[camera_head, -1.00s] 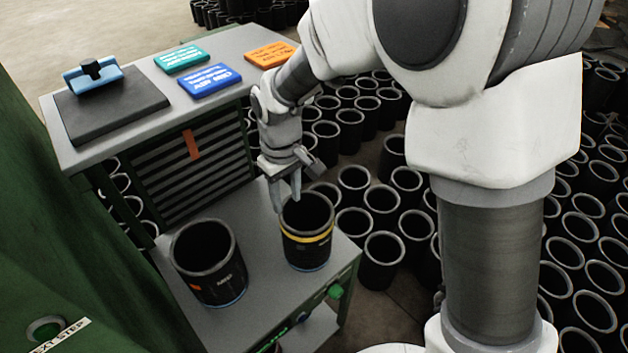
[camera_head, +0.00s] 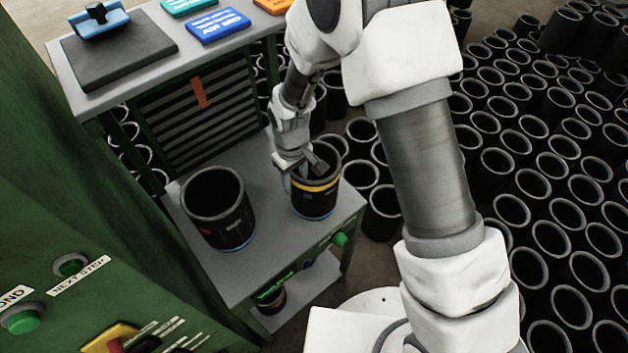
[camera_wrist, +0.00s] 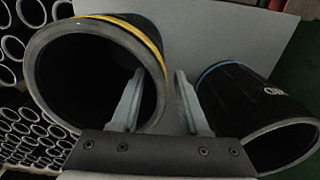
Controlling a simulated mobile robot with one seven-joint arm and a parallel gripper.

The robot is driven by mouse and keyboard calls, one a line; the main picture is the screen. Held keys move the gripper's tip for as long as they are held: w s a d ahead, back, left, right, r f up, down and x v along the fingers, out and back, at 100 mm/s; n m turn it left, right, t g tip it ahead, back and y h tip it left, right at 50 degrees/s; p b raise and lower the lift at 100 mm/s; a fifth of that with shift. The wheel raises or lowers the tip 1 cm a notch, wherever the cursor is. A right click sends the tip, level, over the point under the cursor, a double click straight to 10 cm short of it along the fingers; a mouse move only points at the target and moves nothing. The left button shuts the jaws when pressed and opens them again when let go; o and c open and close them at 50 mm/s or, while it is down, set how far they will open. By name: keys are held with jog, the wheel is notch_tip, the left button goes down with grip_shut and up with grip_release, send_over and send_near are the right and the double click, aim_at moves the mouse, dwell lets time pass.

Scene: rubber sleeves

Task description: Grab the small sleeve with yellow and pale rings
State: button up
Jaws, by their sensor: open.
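The small black sleeve (camera_head: 315,199) stands upright on the grey bench top. It has a yellow ring near its top and a thin pale blue ring at its base. My gripper (camera_head: 302,172) is open at its rim. In the wrist view, the sleeve (camera_wrist: 97,30) opens toward the camera at left. One finger of my gripper (camera_wrist: 160,95) lies over its mouth, the other outside its wall, so the fingers straddle the near rim. Contact with the wall cannot be told.
A larger black sleeve (camera_head: 219,216) stands left on the same bench (camera_head: 268,250); it is close to the right finger in the wrist view (camera_wrist: 250,115). A green control panel (camera_head: 60,215) is at left. Many black sleeves (camera_head: 510,205) fill the floor at right.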

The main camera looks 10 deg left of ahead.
notch_tip(320, 180, down, 4)
jog(key=shift+a+f+p, duration=0.1)
jog(key=shift+f+p, duration=0.15)
jog(key=shift+p, duration=0.15)
grip_shut()
dwell(1.3)
